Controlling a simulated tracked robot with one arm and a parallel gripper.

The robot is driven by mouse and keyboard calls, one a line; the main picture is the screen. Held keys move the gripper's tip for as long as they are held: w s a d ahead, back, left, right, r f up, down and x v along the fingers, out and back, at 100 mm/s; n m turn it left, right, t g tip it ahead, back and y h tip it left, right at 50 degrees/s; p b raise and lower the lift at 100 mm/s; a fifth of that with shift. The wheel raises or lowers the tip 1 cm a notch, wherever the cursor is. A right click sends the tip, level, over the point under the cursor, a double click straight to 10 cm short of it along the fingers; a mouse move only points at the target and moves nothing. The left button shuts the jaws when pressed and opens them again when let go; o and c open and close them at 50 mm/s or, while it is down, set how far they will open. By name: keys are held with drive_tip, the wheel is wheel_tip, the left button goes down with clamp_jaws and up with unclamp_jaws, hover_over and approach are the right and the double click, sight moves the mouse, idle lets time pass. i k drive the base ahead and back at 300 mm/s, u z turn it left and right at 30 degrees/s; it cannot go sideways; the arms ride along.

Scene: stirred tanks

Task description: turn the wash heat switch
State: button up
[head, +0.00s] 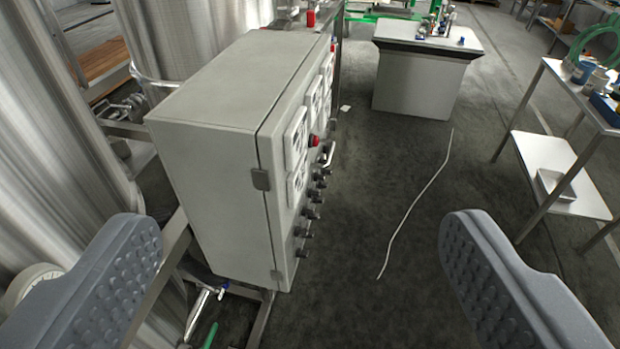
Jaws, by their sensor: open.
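A light grey control cabinet (225,110) stands left of the middle, seen from its side and top. Its front panel faces right and shows at a steep angle. Several black knobs (311,213) stick out in a row low on that panel; I cannot tell which is the wash heat switch, as no labels are readable. A red button (314,140) and several white display units (297,140) sit above the knobs. My gripper (305,255) is open and empty, its two grey padded fingers wide apart at the lower left and lower right, nearer than the cabinet and apart from it.
Steel tanks (65,130) stand left of and behind the cabinet. A pale bench (420,80) stands at the back, and a metal table (570,100) with a shelf is at the right. The dark floor right of the cabinet is open, with a thin white line (420,195) on it.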

sight(300, 253)
drive_tip(key=z, duration=1.3)
drive_tip(key=i, duration=0.6)
drive_tip(key=u, duration=1.15)
